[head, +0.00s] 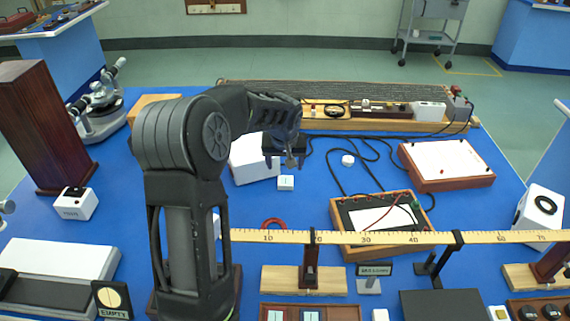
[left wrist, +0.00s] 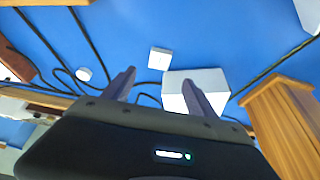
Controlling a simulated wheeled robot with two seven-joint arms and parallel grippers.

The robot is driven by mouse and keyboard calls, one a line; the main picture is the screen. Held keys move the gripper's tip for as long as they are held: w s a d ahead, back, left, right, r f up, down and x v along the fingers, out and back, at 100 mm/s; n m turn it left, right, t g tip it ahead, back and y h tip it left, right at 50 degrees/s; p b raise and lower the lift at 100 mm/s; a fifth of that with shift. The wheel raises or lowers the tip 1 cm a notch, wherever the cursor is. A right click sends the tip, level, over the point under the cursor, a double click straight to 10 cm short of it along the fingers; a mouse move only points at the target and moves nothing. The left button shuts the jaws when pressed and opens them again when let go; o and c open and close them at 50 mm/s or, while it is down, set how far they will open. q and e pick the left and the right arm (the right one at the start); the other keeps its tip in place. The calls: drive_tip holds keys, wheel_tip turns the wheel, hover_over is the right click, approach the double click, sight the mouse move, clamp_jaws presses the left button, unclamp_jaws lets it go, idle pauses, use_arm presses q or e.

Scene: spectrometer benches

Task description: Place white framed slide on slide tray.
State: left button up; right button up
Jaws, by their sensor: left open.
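The white framed slide (head: 286,183) is a small white square with a faint mark at its centre, lying on the blue bench top. It also shows in the left wrist view (left wrist: 159,58), just beyond my fingertips. My left gripper (head: 285,160) is open and empty, pointing down above and just behind the slide in the head view; its two fingers show apart in the left wrist view (left wrist: 158,76). A brown tray (head: 345,313), which looks like the slide tray, is cut off by the bottom edge of the head view and holds dark framed pieces. My right gripper is not in view.
A white box (head: 252,160) stands close to the slide, beside my gripper. A ruler rail (head: 340,238) crosses the bench between slide and tray. Black cables (head: 345,185) and a wooden-framed instrument (head: 345,250) lie to the right. A white round knob (head: 347,160) lies nearby.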

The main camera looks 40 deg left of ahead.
use_arm(q)
drive_tip(key=shift+o, duration=0.5)
drive_tip(key=shift+a, duration=0.1)
drive_tip(key=w+a+f+g+h, duration=0.1)
drive_tip(key=w+a, duration=0.1)
drive_tip(key=w+a+f+g+h, duration=0.1)
drive_tip(key=w+f+g, duration=0.1)
drive_tip(key=shift+w+a+f, duration=0.15)
drive_tip(key=shift+w+a, duration=0.2)
drive_tip(key=shift+a, duration=0.05)
drive_tip(key=shift+w+d+f+g+h, duration=0.15)
drive_tip(key=shift+w+g+h, duration=0.1)
drive_tip(key=shift+g+h, duration=0.05)
